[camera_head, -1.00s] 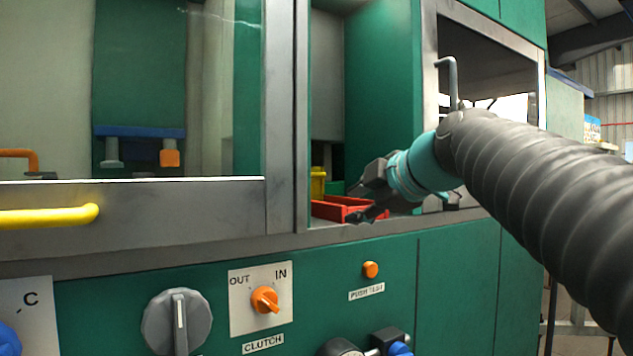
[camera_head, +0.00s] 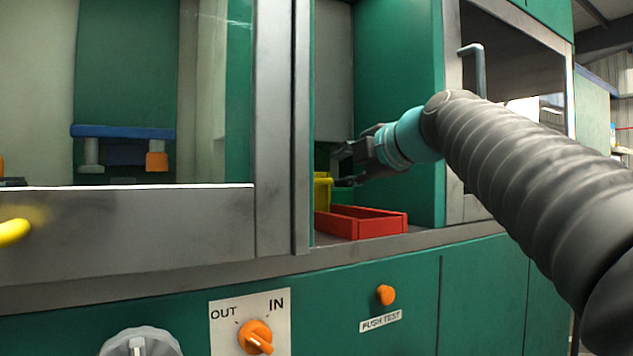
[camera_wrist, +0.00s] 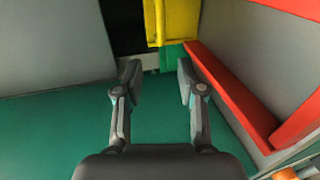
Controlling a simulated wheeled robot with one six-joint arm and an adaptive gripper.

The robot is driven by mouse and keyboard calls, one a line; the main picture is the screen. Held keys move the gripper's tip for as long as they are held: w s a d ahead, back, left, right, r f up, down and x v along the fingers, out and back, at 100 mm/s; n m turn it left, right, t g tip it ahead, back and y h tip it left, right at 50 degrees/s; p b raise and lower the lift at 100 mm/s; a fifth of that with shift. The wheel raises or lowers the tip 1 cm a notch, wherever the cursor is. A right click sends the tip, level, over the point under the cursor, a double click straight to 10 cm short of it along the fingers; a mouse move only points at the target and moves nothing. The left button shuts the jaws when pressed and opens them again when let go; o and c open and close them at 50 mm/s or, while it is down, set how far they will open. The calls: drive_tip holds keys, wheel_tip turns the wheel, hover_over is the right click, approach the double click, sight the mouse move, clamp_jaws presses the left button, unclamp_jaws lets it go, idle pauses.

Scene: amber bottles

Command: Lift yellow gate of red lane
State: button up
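The yellow gate (camera_head: 322,190) stands upright inside the open bay, at the back end of the red lane (camera_head: 372,228), partly hidden by the grey post. My gripper (camera_head: 340,166) is inside the bay opening, above the lane and close to the gate's upper part. In the wrist view the yellow gate (camera_wrist: 178,22) is at the top centre, beyond the fingertips. My gripper (camera_wrist: 158,76) is open there, with nothing between its fingers. The red lane (camera_wrist: 232,95) runs along the right of that view, apart from the fingers.
A grey post (camera_head: 280,130) bounds the bay on the left, and a green wall (camera_head: 400,70) on the right. Below are an orange clutch knob (camera_head: 256,336) and an orange push button (camera_head: 385,295). A yellow handle (camera_head: 14,232) sticks out at far left.

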sight(317, 181)
drive_tip(key=p+x, duration=0.1)
drive_tip(key=x, duration=0.7)
drive_tip(key=p+x, duration=0.1)
drive_tip(key=x, duration=0.3)
drive_tip(key=shift+w+d+f+p, duration=0.25)
drive_tip(key=shift+p, duration=0.05)
clamp_jaws()
